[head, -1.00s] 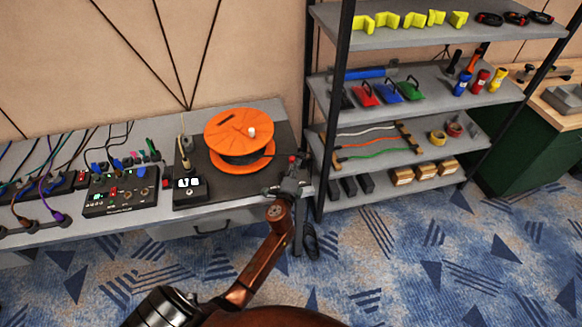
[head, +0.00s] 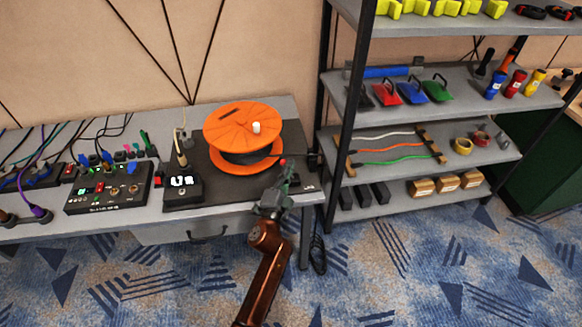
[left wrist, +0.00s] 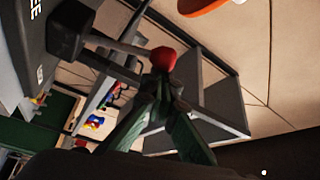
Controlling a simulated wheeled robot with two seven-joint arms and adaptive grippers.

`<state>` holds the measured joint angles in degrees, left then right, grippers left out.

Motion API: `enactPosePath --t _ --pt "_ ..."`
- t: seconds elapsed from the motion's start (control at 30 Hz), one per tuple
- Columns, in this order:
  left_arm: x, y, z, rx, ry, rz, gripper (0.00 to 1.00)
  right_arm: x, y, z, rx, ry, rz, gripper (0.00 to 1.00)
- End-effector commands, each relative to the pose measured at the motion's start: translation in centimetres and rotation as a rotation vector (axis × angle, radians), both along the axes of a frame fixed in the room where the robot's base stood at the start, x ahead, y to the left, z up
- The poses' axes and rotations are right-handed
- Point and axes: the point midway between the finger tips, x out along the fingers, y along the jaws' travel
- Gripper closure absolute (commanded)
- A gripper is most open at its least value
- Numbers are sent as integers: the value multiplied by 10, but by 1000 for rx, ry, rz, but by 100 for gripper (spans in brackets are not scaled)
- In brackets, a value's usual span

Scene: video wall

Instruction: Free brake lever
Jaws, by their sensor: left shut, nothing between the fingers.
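The brake lever shows in the left wrist view as a grey bar with a red knob (left wrist: 163,59), running out from a dark block (left wrist: 70,28). In the head view its red knob (head: 283,162) sits at the right edge of the black mat, beside the orange cable reel (head: 241,128). My left gripper (head: 286,176) is shut and empty, with its fingertips close to the red knob. In the wrist view the green-grey fingers (left wrist: 160,90) come together just below the knob; I cannot tell whether they touch it. The lever's base is mostly hidden in the head view. My right gripper is out of view.
A small box with a lit display (head: 183,190) and a black control panel (head: 108,187) with cables stand left of the reel. A shelf rack (head: 350,110) with tools stands close to the right of the table (head: 222,218). Patterned carpet lies in front.

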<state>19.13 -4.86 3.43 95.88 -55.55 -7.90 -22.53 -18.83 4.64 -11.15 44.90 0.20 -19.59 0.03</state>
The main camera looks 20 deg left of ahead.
Motion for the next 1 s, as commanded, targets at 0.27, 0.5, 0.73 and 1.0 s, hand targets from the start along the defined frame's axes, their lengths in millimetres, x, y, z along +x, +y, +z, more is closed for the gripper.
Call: enactPosePath --t 0.27,0.5,0.73,1.0 --pt "-2 3 0 0 0 0 100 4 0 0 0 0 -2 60" --pt "-2 5 -1 0 2 3 100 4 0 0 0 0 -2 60" --pt "-5 5 -3 0 4 4 100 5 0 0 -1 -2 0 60" --pt "-42 2 -10 0 4 3 100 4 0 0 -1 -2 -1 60"
